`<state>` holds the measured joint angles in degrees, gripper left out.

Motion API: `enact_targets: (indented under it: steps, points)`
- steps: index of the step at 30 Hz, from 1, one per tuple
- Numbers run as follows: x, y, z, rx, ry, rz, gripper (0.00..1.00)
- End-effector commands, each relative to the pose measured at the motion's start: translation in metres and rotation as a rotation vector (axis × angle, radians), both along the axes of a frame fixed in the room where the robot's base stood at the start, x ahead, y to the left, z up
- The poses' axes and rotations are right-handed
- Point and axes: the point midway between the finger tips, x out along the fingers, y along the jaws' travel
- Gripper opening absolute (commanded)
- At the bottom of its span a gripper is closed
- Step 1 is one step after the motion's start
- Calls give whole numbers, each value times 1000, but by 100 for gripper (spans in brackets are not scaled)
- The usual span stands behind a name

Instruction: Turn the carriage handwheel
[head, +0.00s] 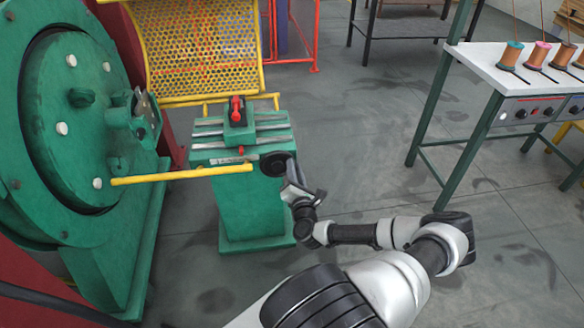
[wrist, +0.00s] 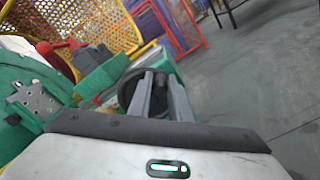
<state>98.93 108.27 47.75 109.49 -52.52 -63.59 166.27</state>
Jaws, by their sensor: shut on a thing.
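The carriage handwheel (head: 272,164) is a small black wheel on the right side of the green carriage (head: 240,146). My gripper (head: 289,174) reaches it from the right, at the wheel's right side. In the wrist view the dark wheel (wrist: 126,90) shows behind and left of the grey fingers. There my gripper (wrist: 160,80) is shut on a dark part of the handwheel. The fingers hide that part, so I cannot tell whether it is rim or handle.
A large green strander disc (head: 65,110) stands at the left, with a yellow bar (head: 180,175) from it to the carriage. A yellow mesh guard (head: 200,45) stands behind. A table with spools (head: 490,60) is at the right. The floor between is clear.

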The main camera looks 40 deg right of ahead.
Motion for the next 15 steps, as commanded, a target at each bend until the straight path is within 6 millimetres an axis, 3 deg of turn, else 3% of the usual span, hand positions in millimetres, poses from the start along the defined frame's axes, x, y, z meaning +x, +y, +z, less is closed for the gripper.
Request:
enact_targets:
  steps: [15]
  points:
    - [-2, -1, -11, 128, -69, 3, 0]
